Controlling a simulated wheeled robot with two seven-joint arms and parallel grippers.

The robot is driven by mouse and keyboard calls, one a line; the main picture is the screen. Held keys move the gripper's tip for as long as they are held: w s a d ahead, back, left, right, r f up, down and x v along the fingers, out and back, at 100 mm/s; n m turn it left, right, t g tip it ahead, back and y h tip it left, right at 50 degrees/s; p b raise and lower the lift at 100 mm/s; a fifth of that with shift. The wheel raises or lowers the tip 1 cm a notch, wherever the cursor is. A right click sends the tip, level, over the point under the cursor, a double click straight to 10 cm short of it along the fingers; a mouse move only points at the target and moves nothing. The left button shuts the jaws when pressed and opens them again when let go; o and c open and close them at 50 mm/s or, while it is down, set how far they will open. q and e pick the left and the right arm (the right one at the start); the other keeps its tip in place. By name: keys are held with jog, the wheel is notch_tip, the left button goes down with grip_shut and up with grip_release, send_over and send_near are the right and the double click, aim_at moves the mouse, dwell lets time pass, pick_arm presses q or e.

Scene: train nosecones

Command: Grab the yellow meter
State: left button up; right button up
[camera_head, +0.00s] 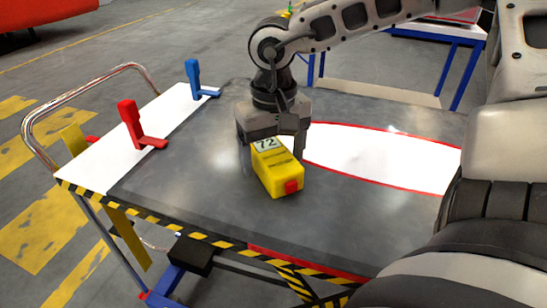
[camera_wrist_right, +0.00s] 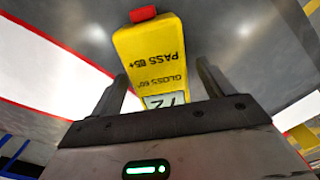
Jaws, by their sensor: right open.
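The yellow meter (camera_head: 275,177) is a box with a display reading 72 and a red end piece. It rests on the grey cart top, with its display end under my right gripper (camera_head: 272,148). In the right wrist view the meter (camera_wrist_right: 152,58) shows the words "PASS 85+" and "GLOSS 60". The open fingers of my right gripper (camera_wrist_right: 162,82) stand on either side of its display end, with a visible gap at the right finger. Part of the display is hidden by the gripper body. My left gripper is not in view.
A red bracket (camera_head: 132,127) and a blue bracket (camera_head: 196,80) stand on the cart's white left strip (camera_head: 100,163). A white red-edged panel (camera_head: 390,157) lies to the right of the meter. The cart top (camera_head: 180,160) left of the meter is clear. A chrome handle (camera_head: 60,107) rises at the left edge.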

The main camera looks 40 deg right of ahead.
jog(key=c, duration=1.4)
jog(key=shift+r, duration=0.15)
jog(key=shift+c, duration=0.2)
